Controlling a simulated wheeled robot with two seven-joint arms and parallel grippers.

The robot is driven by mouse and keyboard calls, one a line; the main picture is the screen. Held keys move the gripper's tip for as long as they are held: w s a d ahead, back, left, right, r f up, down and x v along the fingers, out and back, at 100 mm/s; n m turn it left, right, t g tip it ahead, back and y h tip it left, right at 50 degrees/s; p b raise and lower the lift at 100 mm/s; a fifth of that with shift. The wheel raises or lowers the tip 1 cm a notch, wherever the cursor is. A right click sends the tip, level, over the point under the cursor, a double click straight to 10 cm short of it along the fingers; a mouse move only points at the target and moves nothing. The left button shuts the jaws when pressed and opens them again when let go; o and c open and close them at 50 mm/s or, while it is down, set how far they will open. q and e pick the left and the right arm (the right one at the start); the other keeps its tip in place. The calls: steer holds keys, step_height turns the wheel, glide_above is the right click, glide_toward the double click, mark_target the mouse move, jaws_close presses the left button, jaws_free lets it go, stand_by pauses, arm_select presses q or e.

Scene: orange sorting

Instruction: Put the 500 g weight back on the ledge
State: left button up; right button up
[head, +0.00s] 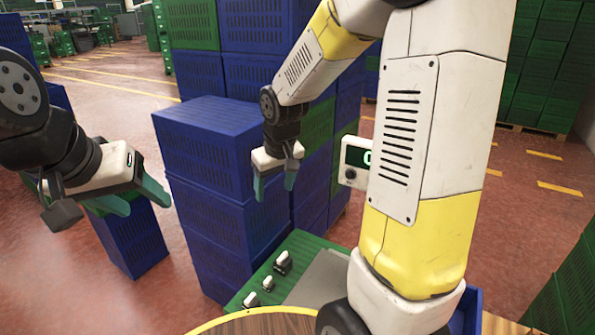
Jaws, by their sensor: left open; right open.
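Three small metal weights stand in a row on a green ledge (300,243) at the lower middle. The largest weight (283,262) is furthest back, a smaller one (268,284) is in the middle and another (250,299) is nearest. Their markings are too small to read, so I cannot tell which is 500 g. A grey plate (318,279) lies beside them, partly hidden by my arm. My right gripper (275,184) is open and empty, above and behind the weights. My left gripper (135,197) is open and empty at the left, away from the weights.
A display box (355,161) stands behind my large arm link, its reading mostly covered. Stacked blue crates (205,145) rise close behind the ledge. A wooden tabletop (262,325) with a yellow rim is at the bottom. Open red floor (60,285) lies at the left.

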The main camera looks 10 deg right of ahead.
steer(key=s+d+r+m+t, duration=0.1)
steer(key=s+d+r, duration=0.1)
steer(key=s+r, duration=0.4)
steer(key=s+d+r+m+t+y, duration=0.1)
steer(key=s+d+r+m, duration=0.1)
steer(key=s+r, duration=0.5)
steer(key=s, duration=0.5)
steer(key=shift+t, duration=0.4)
steer(key=shift+w, duration=0.1)
